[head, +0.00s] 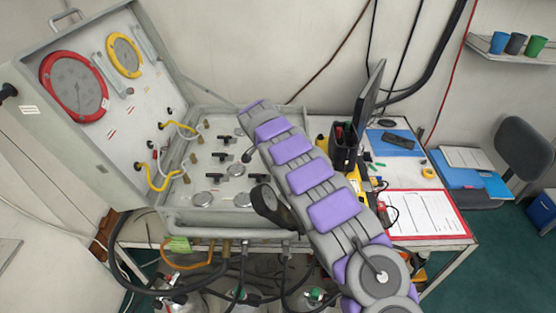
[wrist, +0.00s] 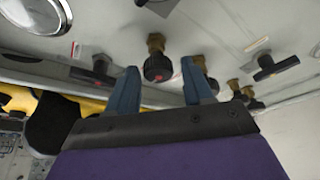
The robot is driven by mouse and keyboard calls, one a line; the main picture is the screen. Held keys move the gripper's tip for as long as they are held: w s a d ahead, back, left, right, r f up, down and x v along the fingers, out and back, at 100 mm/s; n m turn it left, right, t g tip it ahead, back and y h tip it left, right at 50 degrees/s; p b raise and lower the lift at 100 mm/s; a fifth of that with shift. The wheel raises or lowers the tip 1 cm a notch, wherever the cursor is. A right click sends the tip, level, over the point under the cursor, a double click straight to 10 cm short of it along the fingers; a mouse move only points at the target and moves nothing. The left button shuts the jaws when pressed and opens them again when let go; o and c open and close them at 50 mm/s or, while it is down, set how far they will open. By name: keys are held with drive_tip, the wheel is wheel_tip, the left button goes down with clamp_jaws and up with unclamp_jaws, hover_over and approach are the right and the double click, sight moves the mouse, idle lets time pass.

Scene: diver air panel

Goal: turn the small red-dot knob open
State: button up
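In the wrist view, a small black round knob (wrist: 158,68) on a brass stem shows between the fingers of my gripper (wrist: 160,80). A faint reddish mark seems to show on its face. The two blue-grey fingers stand apart, one on each side of the knob. I cannot tell whether either touches it. A second brass-stemmed knob (wrist: 207,80) is partly hidden behind the right finger. In the head view, my arm crosses in front of the panel (head: 205,113), and I cannot make out the fingers or the red-dot knob there.
Black T-handles (wrist: 276,66) and a round gauge (wrist: 38,14) sit close by on the panel. The open lid carries a red-rimmed gauge (head: 73,86) and yellow hoses (head: 160,180). A monitor (head: 368,100) and a pen holder (head: 343,150) stand right of my arm.

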drive_tip(key=c, duration=0.8)
drive_tip(key=shift+s+d+n, duration=0.1)
drive_tip(key=shift+n, duration=0.3)
drive_tip(key=n+p, duration=0.1)
drive_tip(key=n+y+p, duration=0.1)
drive_tip(key=n+t+p, duration=0.1)
drive_tip(key=shift+r+n, duration=0.25)
drive_tip(key=shift+n, duration=0.15)
drive_tip(key=n+y+p, duration=0.2)
drive_tip(key=n+p, duration=0.2)
drive_tip(key=shift+d+p, duration=0.1)
drive_tip(key=shift+p, duration=0.25)
drive_tip(key=n+p, duration=0.1)
drive_tip(key=n+y, duration=0.1)
drive_tip(key=n, duration=0.1)
drive_tip(key=shift+d+f+n+p, duration=0.1)
drive_tip(key=shift+f+n+p, duration=0.1)
drive_tip(key=shift+n+p, duration=0.15)
drive_tip(key=shift+n+y, duration=0.6)
drive_tip(key=shift+n, duration=0.35)
drive_tip(key=shift+d, duration=0.1)
